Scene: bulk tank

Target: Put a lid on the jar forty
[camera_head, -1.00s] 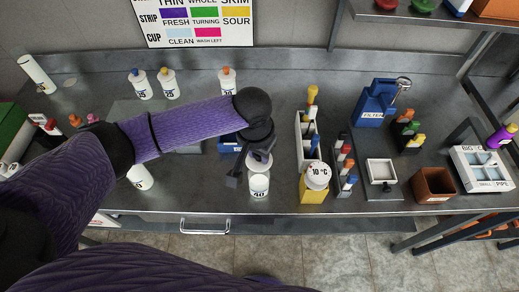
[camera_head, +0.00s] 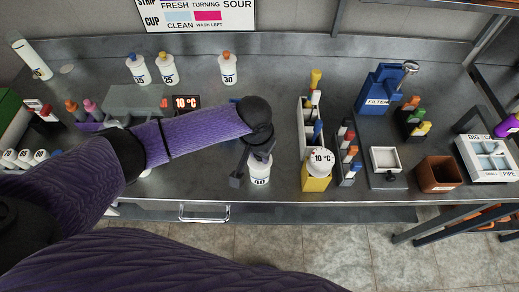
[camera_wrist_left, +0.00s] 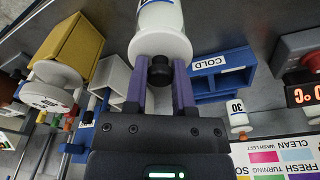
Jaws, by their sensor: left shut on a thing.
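The white jar marked 40 (camera_head: 260,172) stands upright near the front edge of the bench in the head view. My left gripper (camera_head: 243,170) is over it and partly hides its top. In the left wrist view, my left gripper (camera_wrist_left: 160,72) is shut on the black knob of a white lid (camera_wrist_left: 160,45). The jar (camera_wrist_left: 160,14) lies straight beyond the lid, in line with it. The lid looks to be at the jar's mouth; I cannot tell whether it is fully seated. My right gripper is not in view.
A blue box marked COLD (camera_wrist_left: 215,66) is near the gripper. Jars 25 (camera_head: 168,70) and 30 (camera_head: 229,70) stand farther back. The bench front edge is close.

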